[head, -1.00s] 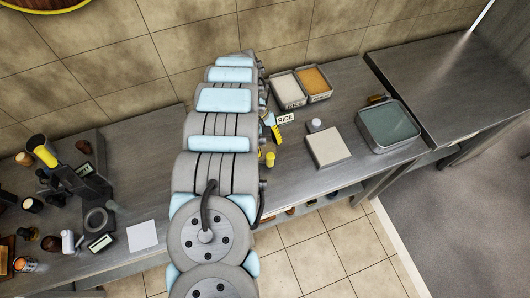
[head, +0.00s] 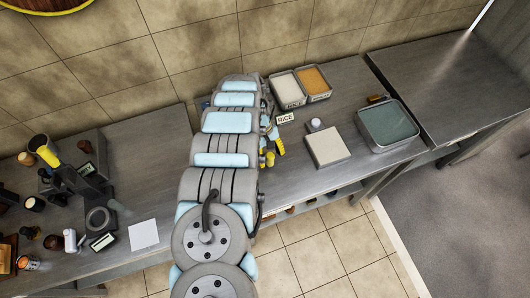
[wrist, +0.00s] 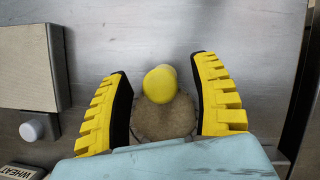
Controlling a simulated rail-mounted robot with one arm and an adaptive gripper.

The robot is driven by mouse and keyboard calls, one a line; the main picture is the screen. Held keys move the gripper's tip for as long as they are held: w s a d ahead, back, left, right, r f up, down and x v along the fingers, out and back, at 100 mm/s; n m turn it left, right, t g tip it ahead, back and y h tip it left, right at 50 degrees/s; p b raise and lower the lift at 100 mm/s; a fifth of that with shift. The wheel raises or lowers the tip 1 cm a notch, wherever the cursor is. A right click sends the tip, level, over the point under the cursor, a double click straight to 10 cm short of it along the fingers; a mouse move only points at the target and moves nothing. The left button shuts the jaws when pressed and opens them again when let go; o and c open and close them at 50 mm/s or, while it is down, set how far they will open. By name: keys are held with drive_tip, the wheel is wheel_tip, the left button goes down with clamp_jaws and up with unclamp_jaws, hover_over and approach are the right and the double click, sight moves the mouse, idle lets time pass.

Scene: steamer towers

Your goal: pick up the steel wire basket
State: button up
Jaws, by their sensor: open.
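In the wrist view, a round brownish mesh-like object (wrist: 165,120) lies between my fingers, with a rounded yellow handle end (wrist: 160,84) rising toward the camera. It appears to be the steel wire basket, but its lower part is hidden by my gripper's pale blue body. My gripper (wrist: 161,68) is open, with one ridged yellow finger on each side of it and a gap visible beside the yellow end. In the head view, my arm hides most of the basket; a small yellow end (head: 269,158) shows beside my yellow fingers (head: 279,147).
A pale square-topped block (head: 327,146) and a pan of greenish liquid (head: 388,125) stand to the right. Two trays of grain (head: 300,86) and a RICE label (head: 286,118) are behind. A dark device (head: 95,190) and several small containers crowd the left bench.

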clamp_jaws()
idle(0.3)
